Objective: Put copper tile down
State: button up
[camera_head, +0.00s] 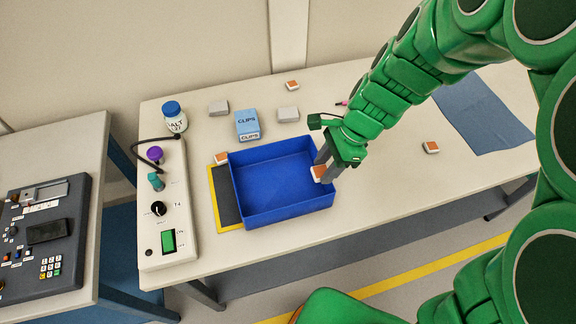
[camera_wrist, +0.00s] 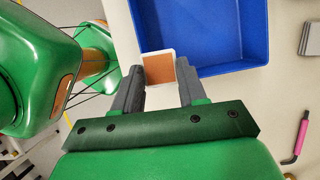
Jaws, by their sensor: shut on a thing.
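My gripper (camera_head: 325,165) is shut on a copper tile (camera_head: 319,173), a small square with an orange-brown face and a pale rim. In the wrist view the copper tile (camera_wrist: 159,69) sits between the two grey fingertips, and my gripper (camera_wrist: 160,84) covers its side edges. The held tile is at the right wall of an open blue tray (camera_head: 285,208). In the wrist view the tile overlaps the edge of the blue tray (camera_wrist: 225,72). I cannot tell whether the tile touches the tray. The visible tray floor is bare.
A blue cloth (camera_head: 480,115) lies right.

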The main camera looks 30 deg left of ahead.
jog(key=s, duration=0.8)
send_over(286, 180)
jog(key=d, duration=0.1)
jog(key=shift+w+d+f, duration=0.1)
jog(key=shift+w+f, duration=0.05)
jog(key=shift+f, duration=1.4)
jog(key=shift+w+a+f, duration=0.1)
jog(key=shift+w+f, duration=0.05)
jog(key=shift+f, duration=1.45)
jog(key=shift+w+d+f, duration=0.1)
jog(key=shift+w+f, duration=0.05)
jog(key=shift+f, duration=3)
jog(key=o, duration=1)
jog(key=shift+f, duration=0.1)
jog(key=v, duration=1.2)
